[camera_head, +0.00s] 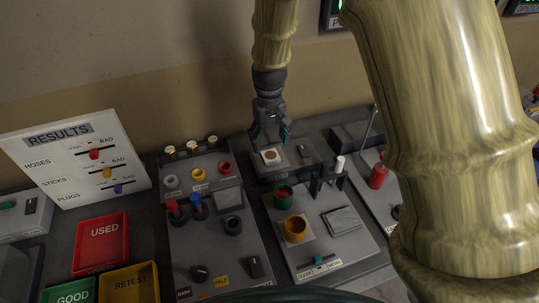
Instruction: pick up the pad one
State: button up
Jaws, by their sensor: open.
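A small white square pad (261,158) with a brown round spot lies on a dark grey block at the back middle of the bench. It is the thing that looks most like a pad; I cannot read a label on it. My gripper (270,143) points down just above the pad, with its dark fingers apart and nothing seen between them. I cannot tell whether the fingertips touch the pad.
Panels with knobs and coloured rings (198,174) stand to the left. A green cup (283,197) and a yellow cup (295,229) stand in front. A red tray (101,243) is at the front left. A results board (76,160) stands behind it.

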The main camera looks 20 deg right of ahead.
aim_at(270, 155)
jog(key=shift+s+f, duration=0.2)
jog(key=shift+f, duration=0.2)
jog(key=shift+d+f+p, duration=0.15)
jog(key=shift+f+p, duration=0.9)
jog(key=shift+f, duration=1.3)
jog(key=c, duration=0.9)
